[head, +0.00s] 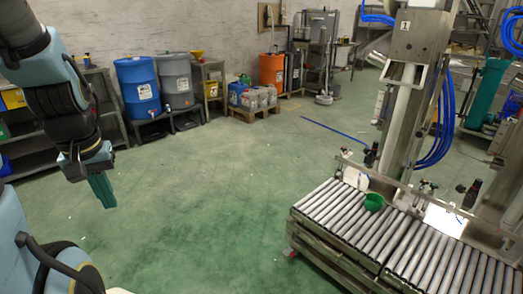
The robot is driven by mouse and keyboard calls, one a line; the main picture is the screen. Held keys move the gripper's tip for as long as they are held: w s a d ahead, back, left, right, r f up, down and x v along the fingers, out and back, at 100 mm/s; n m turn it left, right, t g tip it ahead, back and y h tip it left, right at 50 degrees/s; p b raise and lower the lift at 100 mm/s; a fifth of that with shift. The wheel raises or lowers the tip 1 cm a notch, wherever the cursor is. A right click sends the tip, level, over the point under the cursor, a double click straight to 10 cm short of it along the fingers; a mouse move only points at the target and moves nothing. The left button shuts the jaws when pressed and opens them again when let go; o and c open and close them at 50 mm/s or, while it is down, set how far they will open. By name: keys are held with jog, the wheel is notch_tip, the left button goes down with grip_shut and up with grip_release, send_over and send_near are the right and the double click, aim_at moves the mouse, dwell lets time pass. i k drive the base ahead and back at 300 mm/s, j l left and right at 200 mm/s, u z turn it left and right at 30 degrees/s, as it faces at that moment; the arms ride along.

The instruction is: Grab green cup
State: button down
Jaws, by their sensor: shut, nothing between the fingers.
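The green cup (373,201) stands on the roller conveyor (330,222) at the right, near the conveyor's back side rail. My gripper (104,193) hangs at the left with its fingers pointing down over the green floor. Its fingers are together and hold nothing. It is far to the left of the cup, with open floor between them.
A steel filling machine (407,80) with blue hoses rises behind the conveyor. A blue barrel (138,88), a grey barrel (176,80) and an orange barrel (271,70) stand along the back wall. The middle floor (220,190) is clear.

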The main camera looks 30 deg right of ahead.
aim_at(374, 202)
jog(key=z, duration=2.2)
jog(key=u, duration=0.55)
jog(key=i+l+u, duration=0.2)
jog(key=u, duration=0.15)
jog(key=i+l+u, duration=0.15)
jog(key=l+u, duration=0.15)
jog(key=i+l+u, duration=0.1)
jog(key=l+u, duration=0.25)
jog(key=i+l, duration=0.1)
jog(key=l, duration=0.3)
jog(key=i+l+u, duration=0.1)
jog(key=l, duration=0.25)
jog(key=i+l+u, duration=0.1)
jog(key=l, duration=0.3)
jog(key=i, duration=0.05)
